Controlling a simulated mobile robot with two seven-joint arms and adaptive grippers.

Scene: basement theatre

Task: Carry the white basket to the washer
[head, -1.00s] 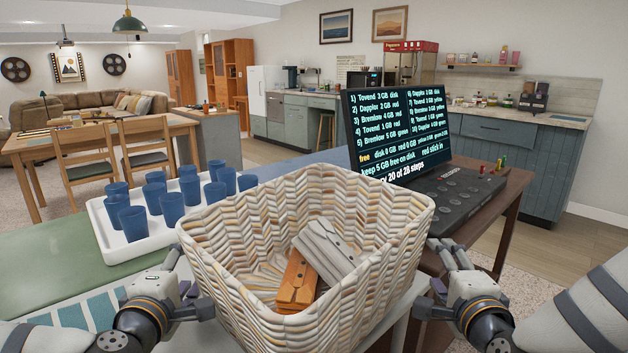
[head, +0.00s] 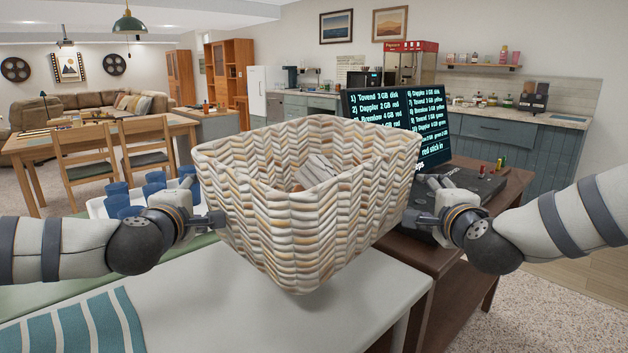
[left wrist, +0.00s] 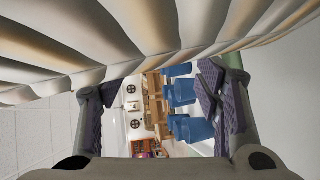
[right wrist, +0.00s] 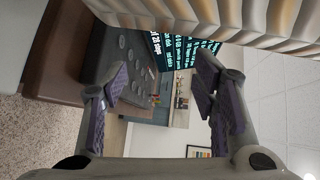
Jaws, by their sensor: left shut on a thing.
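The white basket (head: 310,230), woven with tan and grey flecks, is in the middle of the head view, raised above the white tabletop and tilted. A pale wallet-like item (head: 317,170) shows inside; the rest of the contents is hidden by the wall. My left gripper (head: 216,220) is shut on the basket's left side. My right gripper (head: 412,217) is at the basket's right side; its fingers stand apart in the right wrist view (right wrist: 165,100), and its hold is unclear. The weave fills the top of both wrist views. I see no washer.
A white tray with several blue cups (head: 118,205) is behind my left arm. The white tabletop (head: 250,315) has a teal striped cloth (head: 75,325). Carpet is free at lower right.

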